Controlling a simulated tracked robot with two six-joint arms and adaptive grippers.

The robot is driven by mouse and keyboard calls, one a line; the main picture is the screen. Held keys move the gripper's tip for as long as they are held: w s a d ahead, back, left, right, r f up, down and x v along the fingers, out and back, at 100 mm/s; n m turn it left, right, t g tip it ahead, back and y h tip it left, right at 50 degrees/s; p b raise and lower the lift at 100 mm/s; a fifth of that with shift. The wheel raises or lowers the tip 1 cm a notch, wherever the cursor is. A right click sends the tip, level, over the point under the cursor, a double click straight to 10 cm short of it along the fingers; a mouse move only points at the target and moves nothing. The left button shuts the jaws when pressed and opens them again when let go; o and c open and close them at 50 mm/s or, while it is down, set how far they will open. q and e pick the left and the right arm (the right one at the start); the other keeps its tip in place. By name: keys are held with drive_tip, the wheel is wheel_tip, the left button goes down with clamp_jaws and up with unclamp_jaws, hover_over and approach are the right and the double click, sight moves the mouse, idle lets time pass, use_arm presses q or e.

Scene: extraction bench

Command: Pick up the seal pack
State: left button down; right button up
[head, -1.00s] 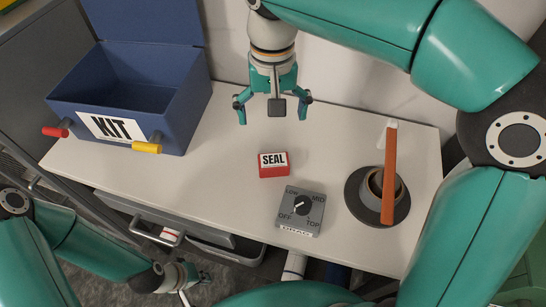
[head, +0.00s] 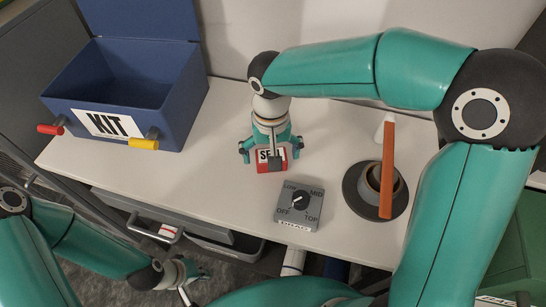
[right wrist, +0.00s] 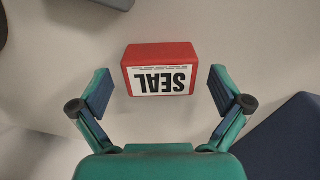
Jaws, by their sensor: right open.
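The seal pack (head: 270,167) is a small red block with a white SEAL label, lying on the white bench top. In the head view my right gripper (head: 271,153) is above it and partly hides it. In the right wrist view the seal pack (right wrist: 160,70) shows whole, between the fingertips of my open right gripper (right wrist: 160,82), with a gap on each side. I cannot tell the exact height left above it. My left gripper (head: 178,277) is low at the front left, by the drawer, away from the pack; its fingers are unclear.
A blue KIT box (head: 170,110) with raised lid and red and yellow handles stands at the left. A grey dial block (head: 299,206) is in front of the pack. A dark round holder (head: 365,201) with an orange upright strip (head: 387,170) stands right. A drawer (head: 135,210) is below.

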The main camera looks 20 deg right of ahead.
drive_tip(key=shift+f, duration=0.25)
drive_tip(key=c, duration=1.3)
drive_tip(key=shift+c, duration=0.2)
drive_tip(key=shift+r, duration=0.15)
